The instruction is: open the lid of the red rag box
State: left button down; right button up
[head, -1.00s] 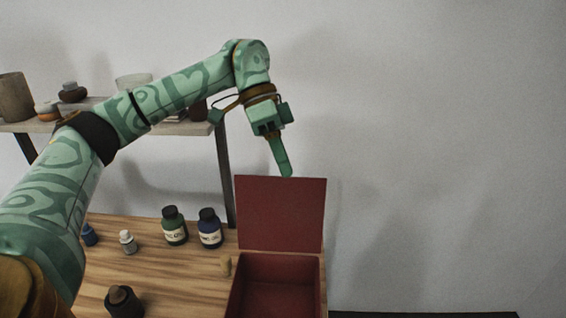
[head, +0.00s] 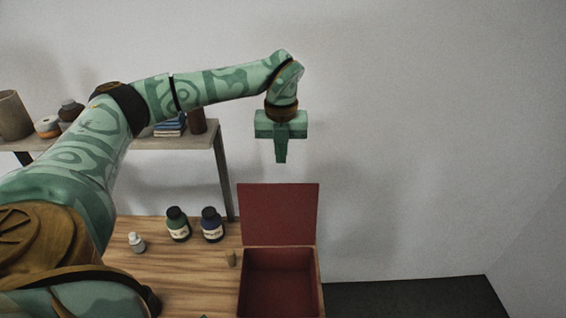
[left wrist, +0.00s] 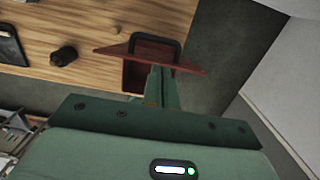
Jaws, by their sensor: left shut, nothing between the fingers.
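The red rag box (head: 321,283) stands on the wooden bench at the lower middle of the head view. Its red lid (head: 278,214) stands upright at the back edge, and the inside of the box looks empty. My left gripper (head: 281,160) is shut and empty, pointing down above the lid and apart from it. In the left wrist view the lid (left wrist: 112,50) shows edge-on with a dark handle (left wrist: 155,37), beyond the shut fingers (left wrist: 160,72). The fingers hide part of the box there. My right gripper is not in view.
A small tan piece (head: 231,258) is beside the box. A shelf (head: 180,139) stands behind. Right of the box is clear.

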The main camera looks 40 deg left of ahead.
pick_arm(q)
notch_tip(320, 180, down, 9)
jog(key=shift+a+p, duration=0.25)
jog(key=shift+p, duration=0.1)
jog(key=shift+w+r, duration=0.1)
